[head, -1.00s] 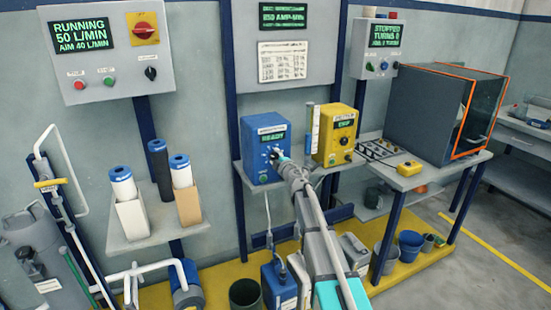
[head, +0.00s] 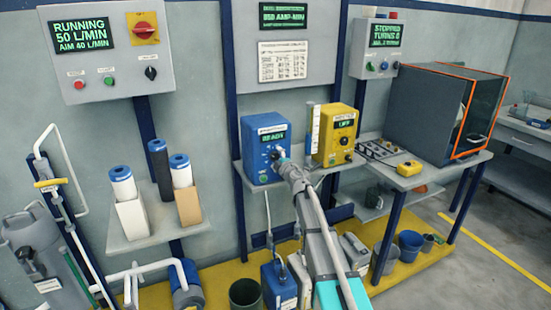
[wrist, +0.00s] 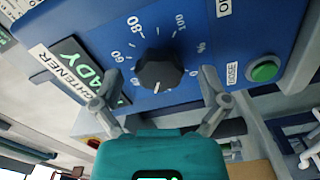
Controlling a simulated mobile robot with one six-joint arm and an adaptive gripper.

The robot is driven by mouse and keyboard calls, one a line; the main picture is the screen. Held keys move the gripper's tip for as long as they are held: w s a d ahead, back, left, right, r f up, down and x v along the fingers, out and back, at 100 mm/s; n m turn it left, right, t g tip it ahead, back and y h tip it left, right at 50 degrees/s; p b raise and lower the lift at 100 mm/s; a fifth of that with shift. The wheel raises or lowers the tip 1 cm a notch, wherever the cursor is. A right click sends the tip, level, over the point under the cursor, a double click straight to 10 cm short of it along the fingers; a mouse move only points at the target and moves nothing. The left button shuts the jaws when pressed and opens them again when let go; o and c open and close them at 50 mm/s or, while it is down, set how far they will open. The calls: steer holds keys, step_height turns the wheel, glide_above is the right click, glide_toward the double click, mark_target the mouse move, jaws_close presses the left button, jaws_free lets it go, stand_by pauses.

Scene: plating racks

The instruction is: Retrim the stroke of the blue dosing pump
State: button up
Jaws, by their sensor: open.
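The blue dosing pump (head: 264,160) stands on a shelf in the head view, left of a yellow pump. Its lit display seems to read READY. In the wrist view its blue face (wrist: 215,30) shows a black round knob (wrist: 158,68) on a scale up to 100 %. A small white mark on the knob is at its lower edge, seemingly in the low part of the scale. My gripper (wrist: 160,80) is open, one finger on each side of the knob, with gaps between. In the head view my gripper (head: 280,156) is at the pump's front, its fingers hard to make out.
A green button (wrist: 264,69) marked DOSE sits right of the knob. The yellow pump (head: 335,142) and a clear measuring tube (head: 313,130) stand close on the right. A dark cabinet (head: 425,110) is further right. Buckets (head: 410,245) and containers stand on the yellow floor platform below.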

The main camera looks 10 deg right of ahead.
steer(key=v, duration=1.1)
steer(key=shift+r, duration=0.1)
steer(key=s+d+f+m+h, duration=0.2)
steer(key=s+d+m+h, duration=0.3)
steer(key=d+m+h, duration=0.5)
steer(key=s+d+f+m+g+h, duration=0.1)
steer(key=s+f+m+g+h, duration=0.1)
steer(key=s+f+m+g, duration=0.5)
steer(key=s+a+f+m+g+y, duration=0.1)
steer(key=s+a+f+g+y, duration=0.3)
steer(key=s, duration=0.6)
steer(key=s+a+f+g+y, duration=0.2)
steer(key=s+a+f+g, duration=0.35)
steer(key=s, duration=0.55)
step_height(320, 180, up, 16)
steer(key=p, duration=1.6)
steer(key=shift+r+g+p, duration=0.2)
steer(key=shift+g+p, duration=0.1)
steer(key=shift+g, duration=0.05)
